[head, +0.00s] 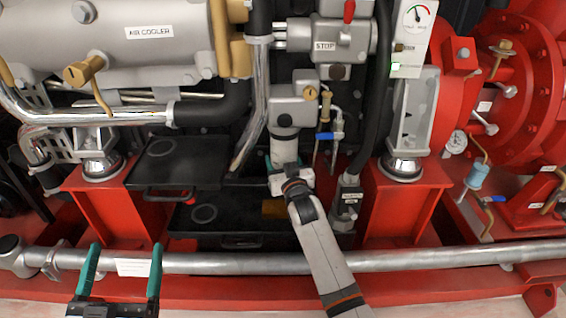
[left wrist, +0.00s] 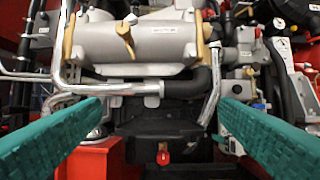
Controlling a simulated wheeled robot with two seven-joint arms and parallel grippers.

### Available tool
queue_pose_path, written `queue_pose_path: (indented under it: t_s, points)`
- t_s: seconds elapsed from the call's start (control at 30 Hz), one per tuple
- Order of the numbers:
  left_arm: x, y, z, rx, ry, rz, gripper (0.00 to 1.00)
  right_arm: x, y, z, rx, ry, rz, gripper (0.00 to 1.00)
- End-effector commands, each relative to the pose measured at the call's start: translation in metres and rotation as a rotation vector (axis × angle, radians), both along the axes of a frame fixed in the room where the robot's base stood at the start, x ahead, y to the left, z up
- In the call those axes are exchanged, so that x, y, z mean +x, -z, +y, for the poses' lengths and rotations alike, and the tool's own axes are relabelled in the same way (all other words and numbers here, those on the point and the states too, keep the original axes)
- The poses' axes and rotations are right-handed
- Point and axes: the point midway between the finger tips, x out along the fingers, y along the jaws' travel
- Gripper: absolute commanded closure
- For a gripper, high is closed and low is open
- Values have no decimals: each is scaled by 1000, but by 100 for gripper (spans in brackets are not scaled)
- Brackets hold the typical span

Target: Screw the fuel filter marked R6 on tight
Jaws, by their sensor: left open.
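A pale cylinder (head: 284,148), apparently the fuel filter, hangs under a grey filter head (head: 290,112) in the middle of the head view. No R6 mark is readable on it. My right gripper (head: 284,166) is raised to the cylinder's lower end from below. Its wrist hides most of the fingers, so I cannot tell whether they grip it. My left gripper (head: 121,262) is open and empty at the lower left, in front of the long grey pipe and well apart from the filter. Its two teal fingers also frame the left wrist view (left wrist: 160,115).
A long grey pipe (head: 400,260) runs across the front. Black trays (head: 180,165) lie behind it between red pedestals (head: 105,208). A black hose (head: 375,90) and a small blue-handled valve (head: 338,133) are close to the filter's right. The grey cooler (head: 120,45) fills the upper left.

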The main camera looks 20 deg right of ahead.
Motion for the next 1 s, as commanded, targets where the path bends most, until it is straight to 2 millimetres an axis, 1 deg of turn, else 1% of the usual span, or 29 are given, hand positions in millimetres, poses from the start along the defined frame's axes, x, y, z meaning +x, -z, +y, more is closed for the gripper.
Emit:
queue_pose_path:
  t_s: [0.03, 0.3, 0.33, 0.4, 0.47, 0.73, 0.83, 1.0]
  points:
    - [0, -1, 0, -2, 0, -6, 16, 0, 0, 5, 2, -5, -1, 81]
    - [0, -1, 0, -3, 0, -9, 16, -1, 1, 6, 2, -4, 2, 81]
    - [0, -1, 0, -3, 0, -9, 16, -1, 1, 6, 2, -4, 2, 33]
    - [0, -1, 0, -3, 0, -8, 16, -1, 1, 5, 2, -4, 3, 21]
    - [0, -1, 0, -3, 0, -8, 16, -1, 2, 5, 2, -3, 3, 12]
    - [0, -1, 0, -3, 0, -8, 16, -1, 4, 2, 1, 1, 8, 12]
    - [0, -1, 0, 0, 0, 3, 16, -4, 3, 2, 1, 1, 7, 12]
    - [5, 18, 3, 37, -10, 139, 16, -20, 1, 3, 2, 1, 7, 12]
